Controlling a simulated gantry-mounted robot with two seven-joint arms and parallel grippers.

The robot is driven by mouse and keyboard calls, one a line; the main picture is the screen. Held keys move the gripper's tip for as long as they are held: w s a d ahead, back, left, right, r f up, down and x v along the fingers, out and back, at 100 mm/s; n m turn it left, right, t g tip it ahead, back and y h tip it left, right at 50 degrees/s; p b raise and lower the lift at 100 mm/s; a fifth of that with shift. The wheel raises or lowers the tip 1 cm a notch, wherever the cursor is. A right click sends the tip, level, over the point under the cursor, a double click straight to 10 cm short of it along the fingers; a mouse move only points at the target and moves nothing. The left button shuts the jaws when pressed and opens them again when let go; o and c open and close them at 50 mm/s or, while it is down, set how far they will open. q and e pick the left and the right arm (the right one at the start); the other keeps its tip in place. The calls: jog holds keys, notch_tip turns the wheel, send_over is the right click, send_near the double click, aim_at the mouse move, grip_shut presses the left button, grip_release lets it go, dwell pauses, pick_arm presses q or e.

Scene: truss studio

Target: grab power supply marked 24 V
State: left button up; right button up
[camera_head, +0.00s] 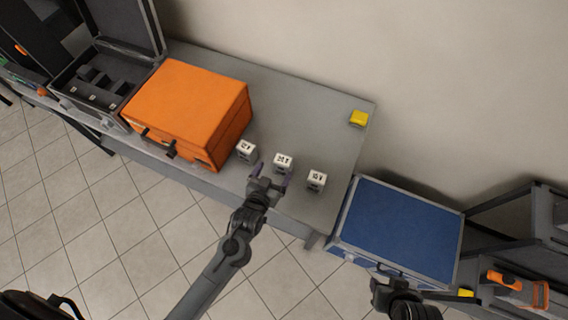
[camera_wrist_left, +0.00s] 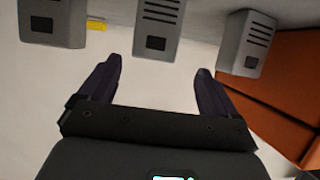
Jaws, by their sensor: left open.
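Three small light-grey power supplies with dark top labels stand in a row on the grey table: a left one (camera_head: 246,151), a middle one (camera_head: 284,163) and a right one (camera_head: 317,180). The labels are too small to read surely. My left gripper (camera_head: 270,177) is open and empty, just on the near side of the middle supply. In the left wrist view, the middle supply (camera_wrist_left: 160,30) is ahead between the spread fingers (camera_wrist_left: 158,70), apart from them.
A closed orange case (camera_head: 190,105) stands close left of the supplies, beside an open dark case (camera_head: 105,85). A yellow block (camera_head: 358,118) lies at the table's far right corner. A blue-topped case (camera_head: 400,228) is to the right. The table (camera_head: 325,125) is clear behind the supplies.

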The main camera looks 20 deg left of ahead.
aim_at(281, 164)
pick_arm(q)
jog(key=shift+d+x, duration=0.15)
jog(key=shift+x, duration=0.75)
jog(key=shift+d+x, duration=0.2)
jog(key=shift+x, duration=0.75)
jog(key=shift+d+x, duration=0.15)
jog(key=shift+x, duration=0.75)
jog(key=shift+w+a+f, duration=0.1)
jog(key=shift+w, duration=0.3)
jog(key=shift+c, duration=0.4)
jog(key=c, duration=1.2)
